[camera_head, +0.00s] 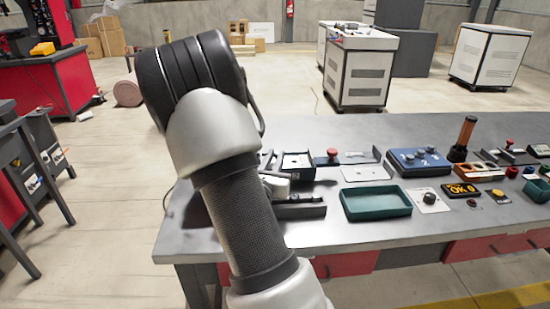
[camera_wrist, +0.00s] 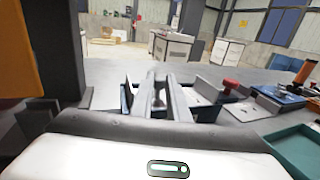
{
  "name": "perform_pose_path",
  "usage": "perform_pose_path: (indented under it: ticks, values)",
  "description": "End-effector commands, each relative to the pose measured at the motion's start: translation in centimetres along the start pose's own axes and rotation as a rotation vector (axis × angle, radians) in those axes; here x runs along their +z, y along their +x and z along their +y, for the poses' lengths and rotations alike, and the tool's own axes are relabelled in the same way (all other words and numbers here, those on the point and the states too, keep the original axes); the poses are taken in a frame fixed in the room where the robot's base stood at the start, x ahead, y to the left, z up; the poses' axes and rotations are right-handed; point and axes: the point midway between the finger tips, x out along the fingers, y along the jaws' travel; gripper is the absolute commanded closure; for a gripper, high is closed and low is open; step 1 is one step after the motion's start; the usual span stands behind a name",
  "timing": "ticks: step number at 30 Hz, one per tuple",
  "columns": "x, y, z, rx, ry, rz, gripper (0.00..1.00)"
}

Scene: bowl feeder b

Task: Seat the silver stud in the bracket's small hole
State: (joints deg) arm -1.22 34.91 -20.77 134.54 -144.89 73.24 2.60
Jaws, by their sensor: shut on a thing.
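My gripper (camera_wrist: 161,80) points away over the bench in the wrist view. Its two long grey fingers are close together with a narrow gap. A small bright silver piece, seemingly the silver stud (camera_wrist: 159,98), shows between them; its ends are hidden. In the head view my arm covers most of the gripper. A pale metal plate with small holes and an upright flange, which looks like the bracket (camera_head: 364,174), lies on the bench right of my arm. It seems to show right of the fingers in the wrist view (camera_wrist: 248,110), apart from them.
A dark open tray (camera_head: 297,160) stands close beyond the fingers. A red knob (camera_head: 332,153) stands right of it. A green tray (camera_head: 376,203) lies at the bench front, and a blue box (camera_head: 420,162) is farther right. The bench's front left is bare.

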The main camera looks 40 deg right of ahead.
Motion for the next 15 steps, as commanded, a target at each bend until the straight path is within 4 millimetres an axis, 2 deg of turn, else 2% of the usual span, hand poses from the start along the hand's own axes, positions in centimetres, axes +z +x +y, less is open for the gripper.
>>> perform_pose_path:
  ticks: [15]
  values:
    - [-1.13,0.01,0.00,0.000,0.000,0.000,1.00]
